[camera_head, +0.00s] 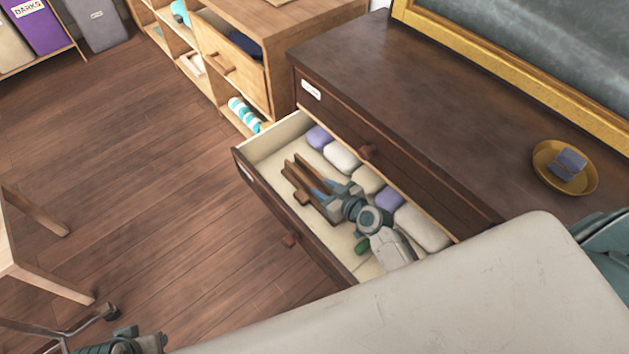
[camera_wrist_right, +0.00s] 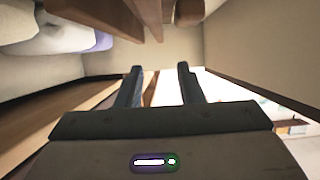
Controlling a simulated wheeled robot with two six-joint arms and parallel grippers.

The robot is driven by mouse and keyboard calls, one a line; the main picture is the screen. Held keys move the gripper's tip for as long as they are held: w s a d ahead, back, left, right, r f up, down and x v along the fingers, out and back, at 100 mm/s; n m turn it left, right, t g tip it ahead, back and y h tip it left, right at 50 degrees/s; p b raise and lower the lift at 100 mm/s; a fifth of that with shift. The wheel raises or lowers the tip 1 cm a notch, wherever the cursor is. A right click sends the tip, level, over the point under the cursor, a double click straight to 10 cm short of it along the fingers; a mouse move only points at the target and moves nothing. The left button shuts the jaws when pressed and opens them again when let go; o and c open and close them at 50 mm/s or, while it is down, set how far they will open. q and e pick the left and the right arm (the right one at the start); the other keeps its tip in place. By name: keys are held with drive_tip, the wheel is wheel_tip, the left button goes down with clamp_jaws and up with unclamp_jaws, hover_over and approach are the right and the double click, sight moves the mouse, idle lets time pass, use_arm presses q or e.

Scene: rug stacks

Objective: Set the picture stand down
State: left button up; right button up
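The picture stand (camera_head: 303,182) is a brown wooden piece with slanted bars, inside the open drawer near its left end. Its wooden bars also show at the top of the right wrist view (camera_wrist_right: 108,14). My right gripper (camera_head: 326,190) reaches down into the drawer beside the stand. In the right wrist view its two fingers (camera_wrist_right: 160,72) are apart, with a clear gap and nothing gripped between them. Whether a finger touches the stand cannot be told. My left gripper (camera_head: 122,343) shows only partly at the bottom left edge, its fingers unclear.
The drawer (camera_head: 262,143) of the dark dresser (camera_head: 400,75) is pulled out. A gold dish (camera_head: 543,177) with a purple-grey block sits on the dresser.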

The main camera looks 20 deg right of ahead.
drive_tip(key=v, duration=0.6)
drive_tip(key=shift+s+r, duration=0.1)
drive_tip(key=s+d+r+m+g+h, duration=0.1)
drive_tip(key=s+d+r+g+h, duration=0.1)
drive_tip(key=s, duration=0.8)
drive_tip(key=s+d+r+m+g+h, duration=0.2)
drive_tip(key=s+r+g+h, duration=0.1)
drive_tip(key=s+g, duration=0.4)
drive_tip(key=s, duration=0.3)
drive_tip(key=shift+s+r, duration=0.2)
drive_tip(key=shift+r, duration=0.2)
